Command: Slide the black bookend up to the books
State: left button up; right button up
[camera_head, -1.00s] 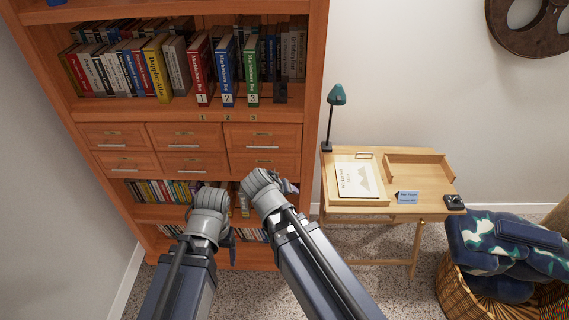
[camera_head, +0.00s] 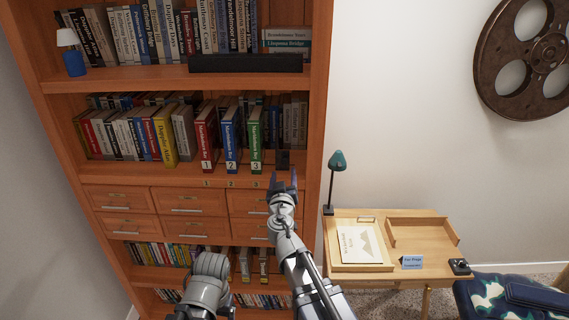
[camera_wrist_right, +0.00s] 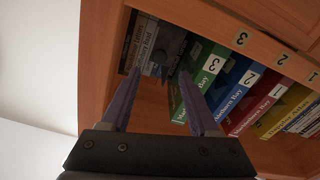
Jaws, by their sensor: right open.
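The black bookend (camera_head: 283,160) stands on the middle shelf, to the right of the green book 3 (camera_head: 255,140). It looks close to the book; I cannot tell if they touch. The blue book 2 (camera_head: 231,140) and red book 1 (camera_head: 206,140) stand left of the green one. My right gripper (camera_head: 283,184) is open and empty, in front of and just below the bookend. In the right wrist view the right gripper (camera_wrist_right: 160,73) points up at the shelf, with the dark bookend (camera_wrist_right: 178,55) beyond its fingertips. My left gripper (camera_head: 215,300) is low in front of the lower shelves, its fingers mostly hidden.
The shelf's front edge (camera_head: 160,180) carries number labels. Grey books (camera_head: 299,120) stand behind the bookend, and the bookcase's side wall (camera_head: 322,100) is to its right. A small desk (camera_head: 425,235) with a green lamp (camera_head: 336,162) stands right of the bookcase.

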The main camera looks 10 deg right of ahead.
aim_at(285, 161)
jog(key=x, duration=0.7)
jog(key=shift+w+d, duration=0.1)
jog(key=shift+w, duration=0.3)
jog(key=shift+c, duration=0.2)
grip_shut()
dwell(0.8)
